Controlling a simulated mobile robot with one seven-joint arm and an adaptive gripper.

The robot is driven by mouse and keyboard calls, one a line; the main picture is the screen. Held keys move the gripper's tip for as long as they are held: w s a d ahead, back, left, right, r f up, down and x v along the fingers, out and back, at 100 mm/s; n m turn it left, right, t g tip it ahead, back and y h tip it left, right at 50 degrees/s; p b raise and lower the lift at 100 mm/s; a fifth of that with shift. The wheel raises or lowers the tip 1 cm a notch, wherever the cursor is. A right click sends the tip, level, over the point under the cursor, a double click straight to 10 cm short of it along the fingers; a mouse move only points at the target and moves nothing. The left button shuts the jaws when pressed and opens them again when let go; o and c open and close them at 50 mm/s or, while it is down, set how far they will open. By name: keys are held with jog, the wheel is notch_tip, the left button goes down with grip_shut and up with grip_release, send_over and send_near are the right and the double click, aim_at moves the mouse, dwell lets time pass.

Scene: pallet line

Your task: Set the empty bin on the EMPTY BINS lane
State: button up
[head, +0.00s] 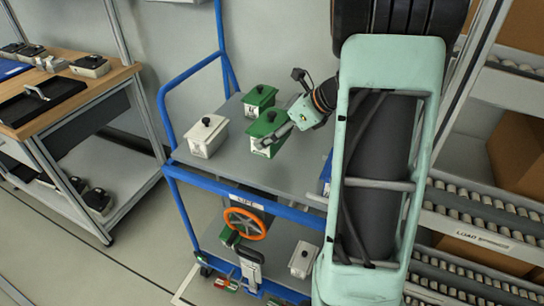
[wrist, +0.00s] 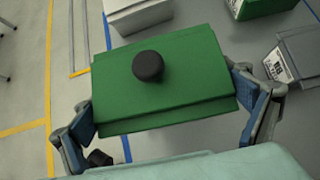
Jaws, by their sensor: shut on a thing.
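My gripper (head: 283,134) is over the grey top of a blue-framed cart (head: 187,157). It is shut on a green bin (head: 262,129) with a black knob on its lid. In the wrist view the fingers (wrist: 165,118) press on two opposite sides of this green bin (wrist: 190,85). The lid is closed, so its inside is hidden. I cannot tell whether the bin touches the cart top. No lane marked EMPTY BINS can be read. A roller rack (head: 480,202) stands at the right, partly hidden by my arm.
A white bin (head: 206,138) and another green bin (head: 259,100) stand close to the held one. The cart has an orange handwheel (head: 245,224) and a lower shelf with a white box (head: 303,260). A wooden workbench (head: 75,92) is at the left. Cardboard boxes (head: 518,145) sit in the rack.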

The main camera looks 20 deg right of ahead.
notch_tip(320, 180, down, 7)
jog(key=shift+r+b, duration=0.1)
jog(key=shift+b, duration=0.35)
jog(key=shift+f, duration=0.3)
jog(key=o, duration=0.9)
jog(key=p+v, duration=0.1)
jog(key=v, duration=1)
jog(key=shift+d+f, duration=0.15)
jog(key=shift+f, duration=0.05)
